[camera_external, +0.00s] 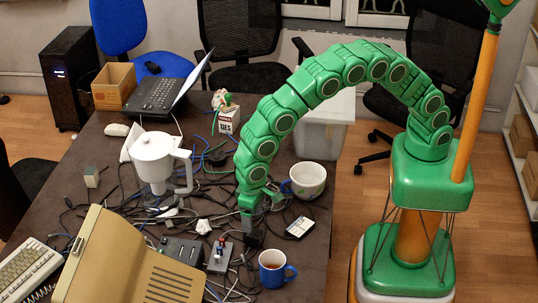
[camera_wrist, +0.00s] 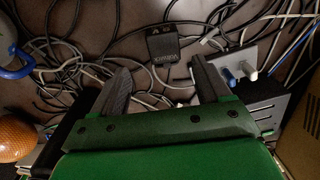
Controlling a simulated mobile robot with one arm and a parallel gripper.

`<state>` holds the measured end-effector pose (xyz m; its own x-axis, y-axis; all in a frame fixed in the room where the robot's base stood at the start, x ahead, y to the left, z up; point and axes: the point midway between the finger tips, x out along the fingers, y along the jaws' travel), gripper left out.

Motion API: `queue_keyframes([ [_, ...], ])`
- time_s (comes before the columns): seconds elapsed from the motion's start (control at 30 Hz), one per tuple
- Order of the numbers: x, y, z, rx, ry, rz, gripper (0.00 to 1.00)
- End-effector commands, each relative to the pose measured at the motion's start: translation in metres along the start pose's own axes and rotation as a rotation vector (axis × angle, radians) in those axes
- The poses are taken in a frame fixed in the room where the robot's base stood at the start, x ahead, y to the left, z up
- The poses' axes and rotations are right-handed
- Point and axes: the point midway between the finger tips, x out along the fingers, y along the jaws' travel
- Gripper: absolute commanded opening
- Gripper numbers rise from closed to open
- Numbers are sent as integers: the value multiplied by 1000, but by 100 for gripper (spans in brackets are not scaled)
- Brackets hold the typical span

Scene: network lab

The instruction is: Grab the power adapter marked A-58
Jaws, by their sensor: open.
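My gripper (camera_external: 252,222) is open and points down over the cable tangle. In the wrist view its two dark fingers stand apart, and the gripper (camera_wrist: 160,68) has only cables showing between them. A small black box, probably a power adapter (camera_wrist: 166,41), lies among the cables just beyond the fingertips, apart from them. Pale lettering shows on it, but I cannot read whether it says A-58. In the external view a dark block (camera_external: 254,239) shows close under the gripper; it is probably the same box.
Tangled cables cover the table (camera_external: 92,143). A blue mug (camera_external: 274,270) and a grey switch box (camera_external: 220,257) stand near the gripper. A white cup (camera_external: 307,181), a white pitcher (camera_external: 156,160), a beige computer case (camera_external: 125,265) and a laptop (camera_external: 155,95) stand around it.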

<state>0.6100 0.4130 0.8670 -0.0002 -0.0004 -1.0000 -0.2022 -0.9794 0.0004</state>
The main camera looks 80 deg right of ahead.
Motion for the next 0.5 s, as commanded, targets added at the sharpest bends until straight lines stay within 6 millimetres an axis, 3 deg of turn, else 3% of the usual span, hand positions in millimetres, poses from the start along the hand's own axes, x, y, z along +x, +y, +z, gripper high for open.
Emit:
queue_keyframes([
  [0.5,36,-5,2,0,0,0,77],
])
